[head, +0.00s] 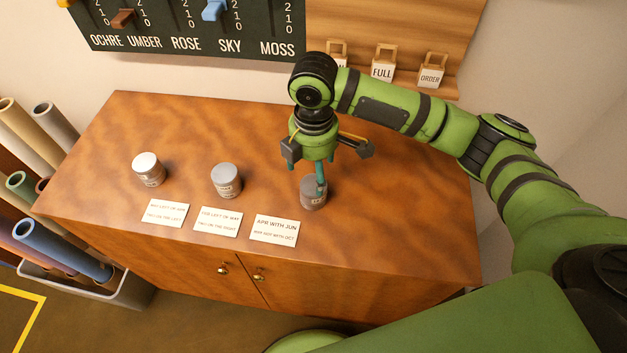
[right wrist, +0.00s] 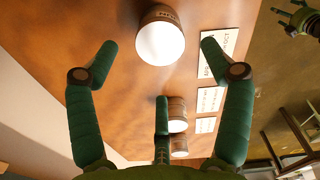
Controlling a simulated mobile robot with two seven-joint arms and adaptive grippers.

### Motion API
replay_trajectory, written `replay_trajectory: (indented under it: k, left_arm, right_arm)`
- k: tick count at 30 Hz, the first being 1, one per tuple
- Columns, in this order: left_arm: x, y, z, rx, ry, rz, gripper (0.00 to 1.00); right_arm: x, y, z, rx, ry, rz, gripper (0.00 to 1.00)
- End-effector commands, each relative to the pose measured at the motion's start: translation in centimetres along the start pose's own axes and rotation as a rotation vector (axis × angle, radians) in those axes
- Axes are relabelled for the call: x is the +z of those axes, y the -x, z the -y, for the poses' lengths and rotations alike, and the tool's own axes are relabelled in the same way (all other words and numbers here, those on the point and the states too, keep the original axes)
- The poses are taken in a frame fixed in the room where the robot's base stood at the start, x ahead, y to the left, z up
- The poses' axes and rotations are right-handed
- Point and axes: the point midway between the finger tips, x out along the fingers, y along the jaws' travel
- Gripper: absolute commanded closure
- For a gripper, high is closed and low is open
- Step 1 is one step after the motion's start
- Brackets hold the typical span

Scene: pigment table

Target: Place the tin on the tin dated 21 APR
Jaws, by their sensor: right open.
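Three grey tins with pale lids stand apart in a row on the wooden cabinet top: a left tin (head: 148,172), a middle tin (head: 226,182) and a right tin (head: 311,199). Their dates are too small to read. My right gripper (head: 320,183) is over the right tin, pointing down and partly covering it. In the right wrist view the gripper (right wrist: 155,62) is open, with a tin (right wrist: 160,40) beyond and between its spread fingers, not gripped. A green gripper, probably my left one (right wrist: 298,18), shows small at the wrist view's upper right corner; its jaws are unclear.
A dark slider board (head: 190,44) and a shelf with small tags (head: 383,66) are behind. Rolled tubes (head: 50,245) stand left of the cabinet (head: 130,110).

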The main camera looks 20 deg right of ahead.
Motion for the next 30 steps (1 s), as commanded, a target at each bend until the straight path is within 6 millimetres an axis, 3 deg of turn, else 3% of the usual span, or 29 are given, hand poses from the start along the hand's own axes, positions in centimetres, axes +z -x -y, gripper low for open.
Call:
replay_trajectory:
  k: [6, 10, 30]
  left_arm:
    - [0.1, -0.9, 0.0, 0.000, 0.000, 0.000, 0.19]
    - [0.1, -1.0, 0.0, 0.000, 0.000, 0.000, 0.19]
    - [0.0, -1.0, 0.0, 0.000, 0.000, -0.001, 0.19]
  right_arm:
    - [-0.1, 4.2, 0.0, 0.003, 0.001, -0.002, 0.20]
    - [-0.1, 5.6, 0.0, 0.001, 0.000, -0.002, 0.20]
    - [-0.1, 6.2, 0.0, -0.002, 0.000, 0.000, 0.20]
